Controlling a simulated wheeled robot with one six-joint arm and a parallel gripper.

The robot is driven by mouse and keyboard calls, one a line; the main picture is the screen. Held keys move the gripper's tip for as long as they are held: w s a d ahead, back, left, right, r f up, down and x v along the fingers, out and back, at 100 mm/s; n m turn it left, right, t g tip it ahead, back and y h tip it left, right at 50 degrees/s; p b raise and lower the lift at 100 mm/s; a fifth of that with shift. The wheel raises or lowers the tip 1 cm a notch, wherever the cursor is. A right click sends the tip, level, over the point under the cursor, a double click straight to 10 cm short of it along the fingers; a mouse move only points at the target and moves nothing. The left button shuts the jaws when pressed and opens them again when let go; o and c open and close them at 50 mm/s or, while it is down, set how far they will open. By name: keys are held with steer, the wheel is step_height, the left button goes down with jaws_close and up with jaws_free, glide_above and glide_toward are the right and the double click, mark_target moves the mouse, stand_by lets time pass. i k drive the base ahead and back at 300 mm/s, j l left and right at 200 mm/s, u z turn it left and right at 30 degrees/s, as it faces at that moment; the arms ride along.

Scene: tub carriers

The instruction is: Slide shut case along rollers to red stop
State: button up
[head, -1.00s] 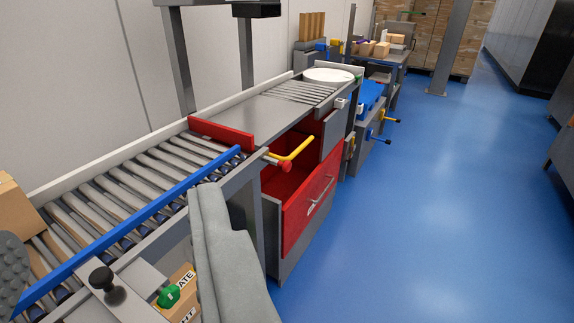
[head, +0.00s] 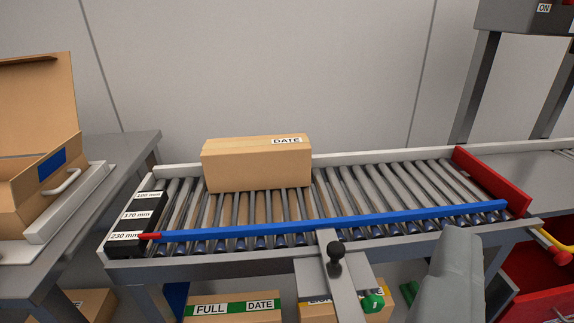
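The red stop (head: 492,180) is a plate across the right end of the rollers. A wide stretch of bare rollers lies between the case and the stop. No gripper fingers show in this view, and nothing is seen touching the case.
A blue guide rail (head: 335,220) with a red tip runs along the front of the rollers. A black-knobbed clamp (head: 335,262) sits before it. An open carton (head: 40,150) stands on the left table. Labelled cartons (head: 235,307) lie below. A smooth grey shape covers the lower right.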

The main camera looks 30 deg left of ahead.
mark_target(260, 163)
steer(key=i+j+u, duration=0.1)
steer(key=j+u, duration=0.2)
steer(key=i+j+u, duration=0.25)
steer(key=j, duration=0.2)
steer(key=j+u, duration=0.3)
steer(key=i+j, duration=0.05)
